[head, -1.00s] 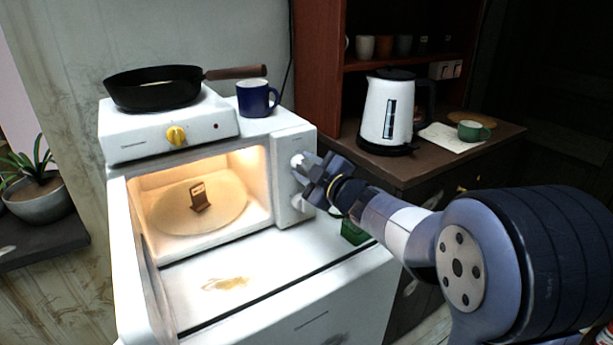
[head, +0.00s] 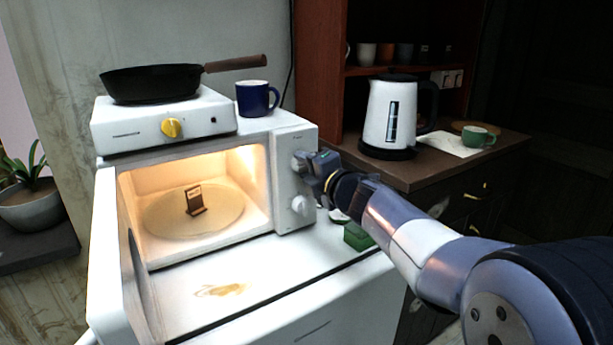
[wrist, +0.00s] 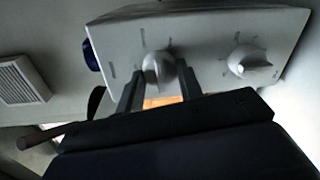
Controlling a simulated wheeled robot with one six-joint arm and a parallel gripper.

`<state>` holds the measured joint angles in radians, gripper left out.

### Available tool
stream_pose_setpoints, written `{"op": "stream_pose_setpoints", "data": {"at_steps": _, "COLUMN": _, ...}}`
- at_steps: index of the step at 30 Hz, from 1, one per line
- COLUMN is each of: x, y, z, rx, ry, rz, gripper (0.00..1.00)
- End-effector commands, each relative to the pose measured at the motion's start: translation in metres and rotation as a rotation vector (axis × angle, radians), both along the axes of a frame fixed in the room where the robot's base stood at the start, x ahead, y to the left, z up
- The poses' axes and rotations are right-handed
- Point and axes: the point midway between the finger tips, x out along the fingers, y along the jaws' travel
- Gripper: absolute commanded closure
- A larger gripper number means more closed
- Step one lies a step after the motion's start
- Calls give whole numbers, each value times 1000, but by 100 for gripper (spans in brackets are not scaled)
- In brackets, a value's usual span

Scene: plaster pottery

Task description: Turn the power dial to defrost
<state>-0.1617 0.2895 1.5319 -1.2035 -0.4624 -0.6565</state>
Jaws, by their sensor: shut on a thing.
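The white microwave (head: 283,227) stands with its door open and its inside lit. Its right-hand panel carries two dials, one above the other. My gripper (head: 313,168) is at the upper dial (head: 299,161), with its jaws shut on it. In the wrist view the two fingers (wrist: 160,82) stand on either side of this dial (wrist: 158,69). The lower dial (head: 301,205) is free, and it also shows in the wrist view (wrist: 247,61), to the right. Marks ring both dials, but their labels are too small to read, so I cannot tell which setting is chosen.
A hot plate (head: 137,130) with a black pan (head: 150,84) and a blue mug (head: 255,98) stand on the microwave. A brown upright piece (head: 196,201) is on the turntable inside. A green block (head: 357,236) lies right of the microwave. A kettle (head: 388,115) stands on the counter behind my arm.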

Motion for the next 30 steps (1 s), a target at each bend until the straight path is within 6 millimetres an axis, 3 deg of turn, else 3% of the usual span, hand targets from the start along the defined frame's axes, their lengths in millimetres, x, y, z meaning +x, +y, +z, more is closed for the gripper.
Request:
{"op": "stream_pose_setpoints", "data": {"at_steps": 15, "x": -1, "y": 1, "z": -4, "rx": -326, "ry": -219, "rz": 1, "gripper": 88}}
{"op": "stream_pose_setpoints", "data": {"at_steps": 30, "x": 0, "y": 1, "z": -3, "rx": -417, "ry": -278, "rz": 1, "gripper": 88}}
